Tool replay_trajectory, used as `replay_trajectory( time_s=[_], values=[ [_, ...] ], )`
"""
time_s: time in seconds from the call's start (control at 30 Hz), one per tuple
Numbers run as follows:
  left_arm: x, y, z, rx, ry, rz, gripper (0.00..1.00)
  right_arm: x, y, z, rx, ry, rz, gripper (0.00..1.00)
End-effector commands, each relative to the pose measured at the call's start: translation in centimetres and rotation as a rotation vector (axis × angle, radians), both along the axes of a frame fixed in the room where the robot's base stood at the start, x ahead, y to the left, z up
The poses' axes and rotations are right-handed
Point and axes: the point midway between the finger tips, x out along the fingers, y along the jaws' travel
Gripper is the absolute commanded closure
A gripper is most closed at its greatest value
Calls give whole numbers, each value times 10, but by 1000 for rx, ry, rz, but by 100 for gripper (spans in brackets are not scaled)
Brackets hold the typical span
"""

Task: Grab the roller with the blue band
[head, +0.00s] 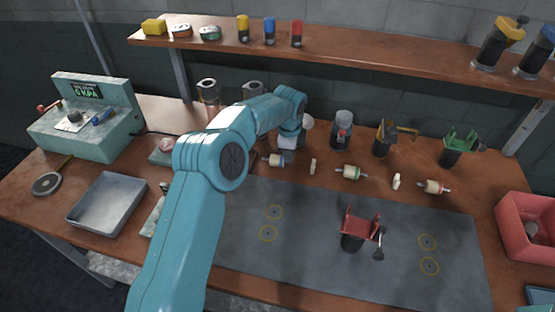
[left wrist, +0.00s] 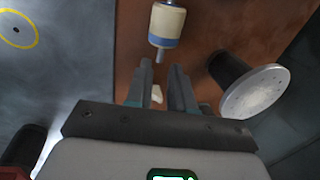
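The roller with the blue band (head: 277,159) lies on the brown tabletop near the back edge of the grey mat. It has a cream body, and in the left wrist view the blue-banded end (left wrist: 165,42) and its thin metal pin face my fingers. My left gripper (left wrist: 162,66) is open and empty, its fingers just short of the roller and not around it. In the head view my left arm reaches over to the roller and its fingers are mostly hidden. Two similar rollers lie to the right, a middle one (head: 351,172) and one with a red band (head: 433,187). My right gripper is not in view.
A pale disc on a dark stem (left wrist: 255,91) stands close to the right of my left fingers. A red stand (head: 357,231) is on the mat (head: 320,265). A shelf (head: 370,49) runs above the back.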

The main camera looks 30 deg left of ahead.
Motion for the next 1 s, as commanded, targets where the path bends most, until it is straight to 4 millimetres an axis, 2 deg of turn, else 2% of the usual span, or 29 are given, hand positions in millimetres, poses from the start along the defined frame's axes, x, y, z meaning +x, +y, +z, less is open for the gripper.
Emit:
replay_trajectory(
  time_s=[0.1,0.23,0.4,0.63,0.67,0.7,0.73,1.0],
  values=[
    [3,1,-8,0,0,0,78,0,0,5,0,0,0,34],
    [7,2,-29,0,3,0,78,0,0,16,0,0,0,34],
    [12,3,-50,0,0,-1,78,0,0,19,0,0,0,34],
    [12,4,-53,1,-2,0,78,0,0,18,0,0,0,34],
    [12,3,-53,1,-2,0,81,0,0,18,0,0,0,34],
    [12,3,-53,1,-2,-1,94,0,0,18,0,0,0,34],
    [12,3,-53,1,-2,0,100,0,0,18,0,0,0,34],
    [12,3,-53,0,-1,-1,100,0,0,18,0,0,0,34]
  ],
)
